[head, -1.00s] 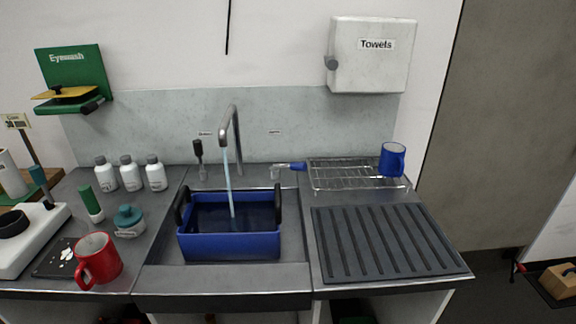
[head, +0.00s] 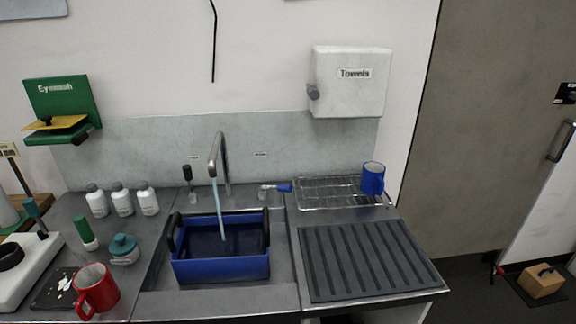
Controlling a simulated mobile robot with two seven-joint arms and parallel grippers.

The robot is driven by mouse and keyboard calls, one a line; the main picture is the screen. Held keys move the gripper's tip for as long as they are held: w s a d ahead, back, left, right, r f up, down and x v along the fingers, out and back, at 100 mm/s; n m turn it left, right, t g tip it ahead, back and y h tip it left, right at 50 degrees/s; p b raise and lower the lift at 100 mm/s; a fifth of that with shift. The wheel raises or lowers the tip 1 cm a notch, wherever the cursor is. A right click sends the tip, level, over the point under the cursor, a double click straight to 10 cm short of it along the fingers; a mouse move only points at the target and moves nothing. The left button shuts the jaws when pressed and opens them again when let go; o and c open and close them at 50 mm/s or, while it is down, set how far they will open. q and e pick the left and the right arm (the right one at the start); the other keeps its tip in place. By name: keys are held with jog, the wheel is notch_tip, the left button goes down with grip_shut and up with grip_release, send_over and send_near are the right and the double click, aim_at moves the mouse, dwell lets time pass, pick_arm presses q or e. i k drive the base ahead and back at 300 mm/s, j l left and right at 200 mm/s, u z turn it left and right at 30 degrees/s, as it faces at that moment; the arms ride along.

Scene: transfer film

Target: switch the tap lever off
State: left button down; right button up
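The tap (head: 218,158) is a curved metal spout behind the sink, and water (head: 219,205) runs from it. A lever with a blue handle (head: 284,188) points sideways to the right of the spout. A lever with a dark handle (head: 187,173) stands upright to its left. Small labels above both levers are too small to read. A blue tub (head: 222,268) with black handles sits in the sink under the stream and holds water. Neither of my grippers is in view.
A wire rack (head: 325,193) with a blue mug (head: 373,179) stands right of the blue lever, behind a ribbed dark drainboard (head: 366,258). White bottles (head: 122,199), a teal-lidded jar (head: 124,249) and a red mug (head: 96,290) stand left of the sink. A towel dispenser (head: 350,96) hangs above.

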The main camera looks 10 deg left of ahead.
aim_at(283, 188)
jog(key=l, duration=1.8)
jog(key=i+u, duration=0.05)
